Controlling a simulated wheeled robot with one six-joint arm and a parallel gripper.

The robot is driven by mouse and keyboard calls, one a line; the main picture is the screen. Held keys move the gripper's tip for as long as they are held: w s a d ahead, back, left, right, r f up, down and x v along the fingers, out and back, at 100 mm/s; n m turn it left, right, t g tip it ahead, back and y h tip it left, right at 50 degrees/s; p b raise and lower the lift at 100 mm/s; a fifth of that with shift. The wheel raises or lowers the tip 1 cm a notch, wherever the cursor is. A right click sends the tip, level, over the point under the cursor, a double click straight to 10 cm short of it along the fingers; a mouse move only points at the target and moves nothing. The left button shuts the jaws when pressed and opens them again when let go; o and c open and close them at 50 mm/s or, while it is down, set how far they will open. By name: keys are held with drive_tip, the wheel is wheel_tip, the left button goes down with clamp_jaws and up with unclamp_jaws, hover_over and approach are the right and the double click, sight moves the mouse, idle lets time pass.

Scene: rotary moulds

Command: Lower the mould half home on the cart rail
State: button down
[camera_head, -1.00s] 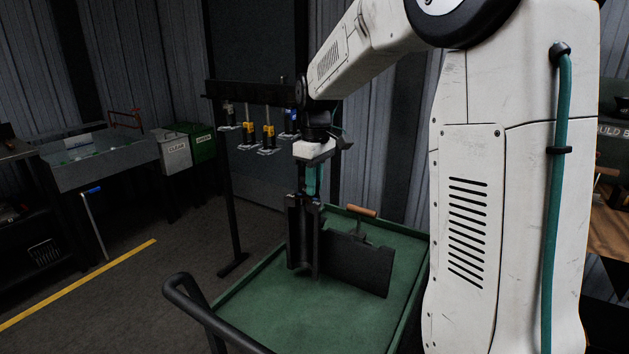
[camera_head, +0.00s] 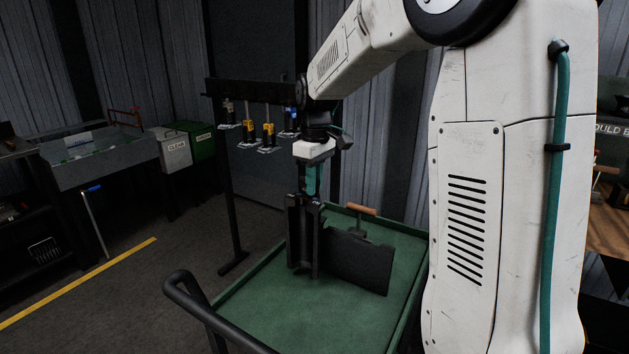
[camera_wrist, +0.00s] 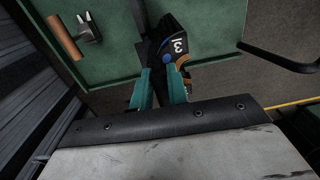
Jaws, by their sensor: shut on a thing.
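A dark mould half (camera_head: 294,235) stands upright over the green cart, close beside a dark upright plate, which looks like the cart rail (camera_head: 357,262). My gripper (camera_head: 313,190) points down from above, its teal fingers shut on the top of the mould half. In the wrist view the teal fingers of my gripper (camera_wrist: 160,85) hold the dark mould half (camera_wrist: 181,42), which carries a white number mark and a blue dot. The lower edge of the mould half is dark against the rail, so I cannot tell whether it is fully seated.
The green cart (camera_head: 265,310) has a raised rim and a black handle (camera_head: 200,305) at the front left. A wooden-handled tool (camera_head: 361,209) lies behind the rail. A dark rack (camera_head: 232,180) with hanging tools stands behind. The tray's front is clear.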

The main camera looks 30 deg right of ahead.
drive_tip(key=shift+f, duration=0.45)
idle(0.3)
drive_tip(key=shift+w, duration=0.1)
drive_tip(key=c, duration=1.3)
unclamp_jaws()
drive_tip(key=shift+f, duration=0.1)
wheel_tip(320, 180, up, 8)
drive_tip(key=shift+d+f, duration=0.15)
drive_tip(key=shift+r, duration=0.25)
drive_tip(key=shift+r, duration=3.4)
